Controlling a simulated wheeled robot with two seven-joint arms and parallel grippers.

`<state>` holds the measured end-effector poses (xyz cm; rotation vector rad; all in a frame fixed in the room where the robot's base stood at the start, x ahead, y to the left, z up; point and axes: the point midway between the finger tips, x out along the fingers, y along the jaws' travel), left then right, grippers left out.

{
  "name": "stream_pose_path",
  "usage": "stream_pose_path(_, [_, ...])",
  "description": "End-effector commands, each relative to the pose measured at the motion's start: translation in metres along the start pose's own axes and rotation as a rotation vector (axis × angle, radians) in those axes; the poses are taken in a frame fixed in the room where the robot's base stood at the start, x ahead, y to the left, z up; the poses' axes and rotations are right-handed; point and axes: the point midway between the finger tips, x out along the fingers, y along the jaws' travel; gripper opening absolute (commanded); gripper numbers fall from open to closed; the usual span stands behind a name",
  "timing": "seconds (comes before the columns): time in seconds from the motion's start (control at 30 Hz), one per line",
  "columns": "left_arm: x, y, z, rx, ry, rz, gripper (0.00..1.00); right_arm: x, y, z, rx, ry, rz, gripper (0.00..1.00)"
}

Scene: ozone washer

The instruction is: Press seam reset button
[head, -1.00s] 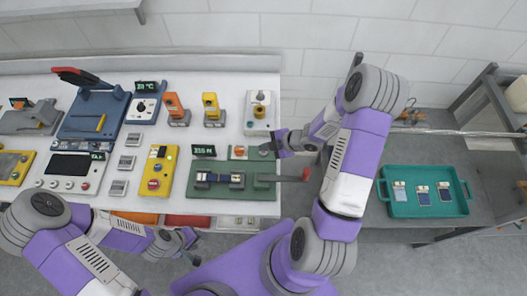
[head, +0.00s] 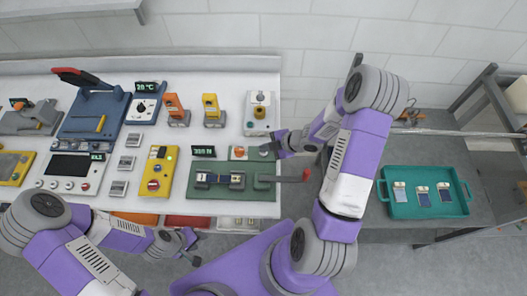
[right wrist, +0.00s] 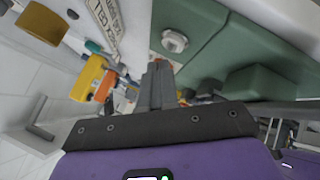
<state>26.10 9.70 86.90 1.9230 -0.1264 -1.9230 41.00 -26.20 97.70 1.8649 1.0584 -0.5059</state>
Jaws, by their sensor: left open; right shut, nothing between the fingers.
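The green press fixture (head: 203,193) lies at the right front of the bench, with a small black display (head: 203,151) behind it. A pale plate with an orange part (head: 239,152) sits at its back right. My right gripper (head: 270,149) is shut and empty beside this plate, over the fixture's back right corner. In the right wrist view, a round pale button (right wrist: 174,41) stands on the green surface, just beyond the closed fingers (right wrist: 157,75). I cannot tell whether they touch. My left gripper (head: 188,244) is open and empty in front of the bench.
A yellow control box (head: 160,171) stands left of the fixture. A red-tipped lever (head: 305,175) sticks out right of the fixture. A teal tray (head: 384,206) is on the right side table.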

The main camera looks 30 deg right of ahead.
Motion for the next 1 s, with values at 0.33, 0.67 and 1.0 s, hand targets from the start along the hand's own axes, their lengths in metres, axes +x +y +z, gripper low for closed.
stream_pose_path(0.33, [0.0000, 0.0000, 0.0001, 0.000, 0.000, 0.000, 0.43, 0.0000, 0.0000, 0.0000, 0.000, 0.000, 0.000, 0.00])
stream_pose_path(0.67, [0.0012, -0.0005, 0.0000, 0.000, 0.000, 0.000, 0.43, 0.0010, -0.0008, 0.0007, 0.000, 0.000, 0.000, 0.00])
stream_pose_path(1.0, [0.0070, -0.0026, -0.0002, 0.000, 0.000, 0.000, 0.43, 0.0062, -0.0044, 0.0045, 0.000, 0.000, 0.000, 0.00])
